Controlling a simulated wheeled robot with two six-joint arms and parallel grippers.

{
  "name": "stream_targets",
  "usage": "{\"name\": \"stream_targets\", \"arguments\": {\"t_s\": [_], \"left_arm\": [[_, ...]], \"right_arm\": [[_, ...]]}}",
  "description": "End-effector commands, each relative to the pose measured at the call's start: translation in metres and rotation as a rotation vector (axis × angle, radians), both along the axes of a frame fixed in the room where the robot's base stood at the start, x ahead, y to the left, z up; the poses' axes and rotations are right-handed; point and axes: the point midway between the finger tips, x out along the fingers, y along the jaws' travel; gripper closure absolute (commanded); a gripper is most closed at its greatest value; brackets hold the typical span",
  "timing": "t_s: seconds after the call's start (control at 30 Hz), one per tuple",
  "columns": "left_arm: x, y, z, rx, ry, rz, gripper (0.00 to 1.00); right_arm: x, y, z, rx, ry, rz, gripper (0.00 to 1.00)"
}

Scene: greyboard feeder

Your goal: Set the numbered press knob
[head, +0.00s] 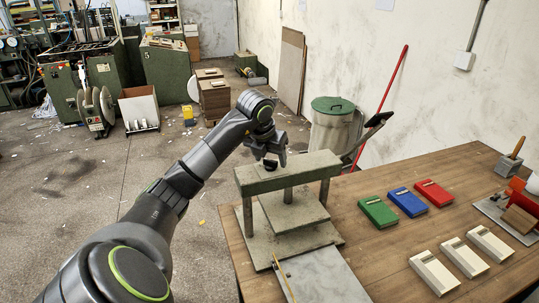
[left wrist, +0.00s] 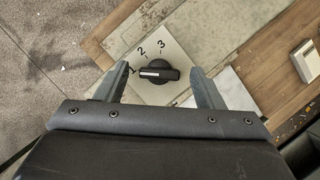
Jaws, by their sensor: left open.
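The press (head: 290,175) is a grey-green block on posts at the near left end of the wooden table. Its black knob (left wrist: 166,74) sits on a pale plate (left wrist: 176,50) marked 1, 2 and 3. The knob's white mark points left in the left wrist view, towards the 1. My left gripper (head: 272,158) is over the press top. In the left wrist view its open fingers (left wrist: 160,72) stand on either side of the knob, with visible gaps. My right gripper is not in view.
Green (head: 378,211), blue (head: 407,201) and red (head: 434,192) boxes lie on the table (head: 370,245). Several white boxes (head: 434,272) lie nearer. A grey sheet (head: 322,277) lies before the press. A red device (head: 517,192) stands at the right.

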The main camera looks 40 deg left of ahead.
Motion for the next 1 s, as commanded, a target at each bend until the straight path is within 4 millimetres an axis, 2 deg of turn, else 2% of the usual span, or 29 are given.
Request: {"name": "stream_targets", "arguments": {"t_s": [0.27,0.6,0.83,1.0], "left_arm": [[0.0,0.0,-0.002,0.001,0.0,0.0,0.38],[0.0,0.0,-0.002,0.001,0.0,0.0,0.81],[0.0,0.001,-0.003,0.001,0.0,-0.014,0.83],[0.0,0.002,-0.004,0.003,0.0,-0.07,0.83]], "right_arm": [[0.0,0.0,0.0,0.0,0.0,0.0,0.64],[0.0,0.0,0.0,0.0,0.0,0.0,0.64],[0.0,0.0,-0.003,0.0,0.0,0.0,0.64],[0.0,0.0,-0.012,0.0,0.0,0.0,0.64]]}}
